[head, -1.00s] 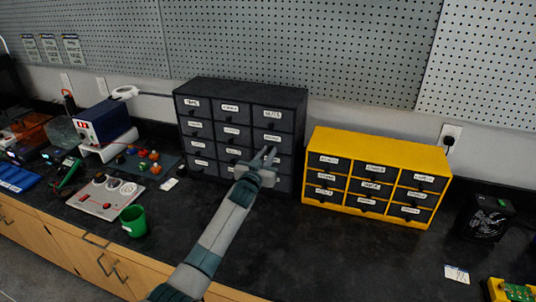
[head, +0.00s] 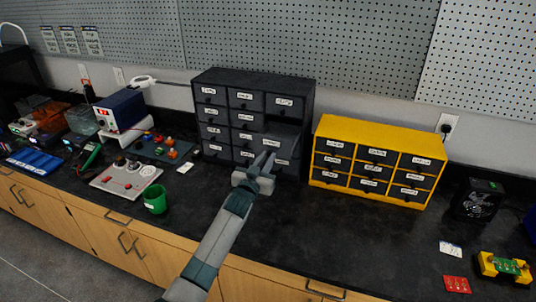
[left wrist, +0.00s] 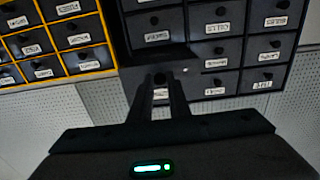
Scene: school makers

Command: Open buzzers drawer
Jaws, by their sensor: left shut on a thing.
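The dark grey drawer cabinet (head: 253,83) stands against the wall, with several small labelled drawers in three columns. In its right column, the second drawer from the top (head: 283,134) is pulled partly out, with a dark gap above it. Its label is too small to read surely. My left gripper (head: 264,162) is at this drawer's front, shut on its knob. The left wrist view, upside down, shows the fingers (left wrist: 159,92) closed at the knob (left wrist: 160,78); they partly hide the front. My right gripper is not in view.
A yellow drawer cabinet (head: 375,129) stands to the right, all its drawers closed. A green cup (head: 155,199) and a grey board (head: 126,179) lie to the left. The black counter in front of the cabinets is mostly clear.

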